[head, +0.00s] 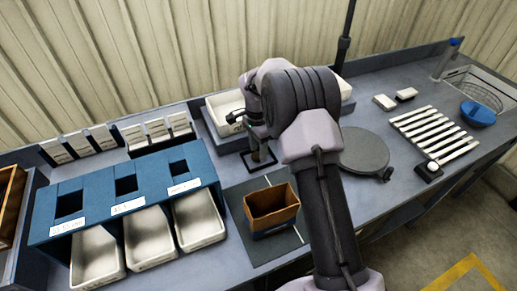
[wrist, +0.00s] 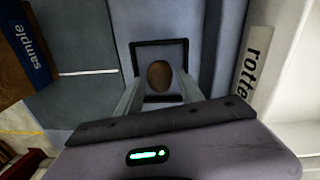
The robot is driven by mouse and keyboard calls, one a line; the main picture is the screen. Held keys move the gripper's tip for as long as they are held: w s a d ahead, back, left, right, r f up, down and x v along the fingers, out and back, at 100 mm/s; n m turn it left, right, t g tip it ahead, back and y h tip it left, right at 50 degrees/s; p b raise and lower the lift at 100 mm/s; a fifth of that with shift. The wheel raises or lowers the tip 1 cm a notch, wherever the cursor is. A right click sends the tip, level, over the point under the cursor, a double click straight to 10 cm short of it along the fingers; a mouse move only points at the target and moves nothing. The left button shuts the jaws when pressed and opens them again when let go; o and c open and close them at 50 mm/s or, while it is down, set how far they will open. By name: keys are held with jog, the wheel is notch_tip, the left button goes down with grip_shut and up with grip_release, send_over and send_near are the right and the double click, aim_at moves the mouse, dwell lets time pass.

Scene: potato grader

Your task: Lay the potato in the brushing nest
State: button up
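The brown potato (wrist: 158,74) lies inside a square black frame, which looks like the brushing nest (wrist: 160,43), in the wrist view. My gripper (wrist: 160,78) is above it, with one finger on each side of the potato. A gap shows between the potato and each finger, so the gripper looks open. In the head view my arm leans over the bench and covers much of this spot. The nest (head: 258,164) shows only in part there, below my wrist, with a bit of brown in it.
A brown-and-blue sample box (head: 271,203) stands on a dark mat in front of the nest. A white bin (wrist: 252,55) with a partly seen "rotte" label is close on the right. A blue stand with white trays (head: 148,238) is left; a round grey plate (head: 362,153) is right.

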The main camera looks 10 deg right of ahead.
jog(key=shift+o, duration=1.1)
notch_tip(320, 180, up, 17)
jog(key=p, duration=0.5)
jog(key=shift+w+a+r, duration=0.2)
jog(key=shift+w, duration=0.2)
